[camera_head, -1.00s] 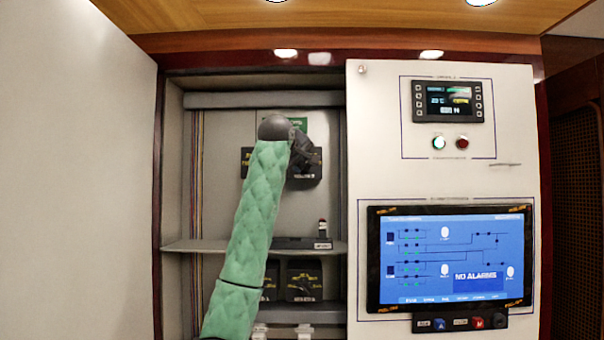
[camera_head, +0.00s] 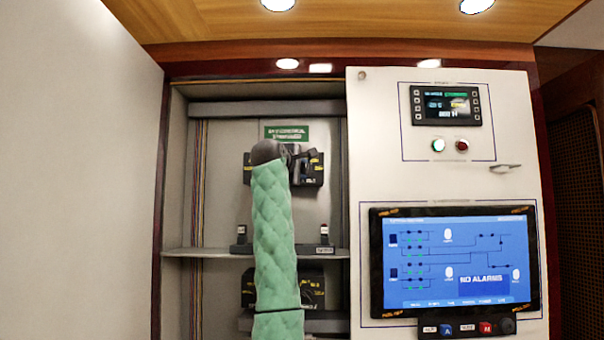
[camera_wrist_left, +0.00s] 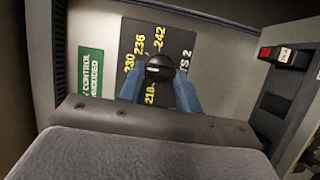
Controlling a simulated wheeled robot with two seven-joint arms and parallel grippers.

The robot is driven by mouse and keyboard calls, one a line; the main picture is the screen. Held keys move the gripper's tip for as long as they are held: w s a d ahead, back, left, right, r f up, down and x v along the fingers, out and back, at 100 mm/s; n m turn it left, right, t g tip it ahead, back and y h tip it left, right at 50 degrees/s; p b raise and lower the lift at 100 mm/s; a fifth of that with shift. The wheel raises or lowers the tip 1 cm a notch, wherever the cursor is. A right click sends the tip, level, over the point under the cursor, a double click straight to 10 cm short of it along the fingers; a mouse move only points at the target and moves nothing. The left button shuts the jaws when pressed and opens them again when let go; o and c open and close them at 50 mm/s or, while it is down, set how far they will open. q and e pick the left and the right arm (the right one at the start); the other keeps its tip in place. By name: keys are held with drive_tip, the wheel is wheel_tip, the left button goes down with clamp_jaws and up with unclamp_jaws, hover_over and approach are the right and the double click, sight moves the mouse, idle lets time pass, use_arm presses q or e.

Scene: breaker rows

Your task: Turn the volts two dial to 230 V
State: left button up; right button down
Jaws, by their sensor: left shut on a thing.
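The volts two dial (camera_wrist_left: 159,66) is a black knob on a dark plate (camera_wrist_left: 143,33) with yellow marks 218, 230, 236 and 242. The lettering beside it is partly covered. My left gripper (camera_wrist_left: 158,88) has its two blue fingers on either side of the knob and is shut on it. I cannot tell which mark the knob points at. In the head view, the left gripper (camera_head: 301,160) is at the upper dial panel (camera_head: 317,177), in front of its right part, and hides most of the dial. My right gripper is not in view.
A grey shelf (camera_head: 200,253) runs below the dial panel, with small red-topped switches (camera_head: 324,234) on it. A green sign (camera_head: 287,133) is above. The white panel with a blue screen (camera_head: 455,262) stands to the right. A white door (camera_head: 75,180) fills the left.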

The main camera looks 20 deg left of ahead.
use_arm(q)
drive_tip(key=shift+f, duration=0.15)
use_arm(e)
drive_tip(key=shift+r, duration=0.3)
use_arm(q)
drive_tip(key=o, duration=0.8)
drive_tip(key=shift+o, duration=0.8)
drive_tip(key=shift+a, duration=0.1)
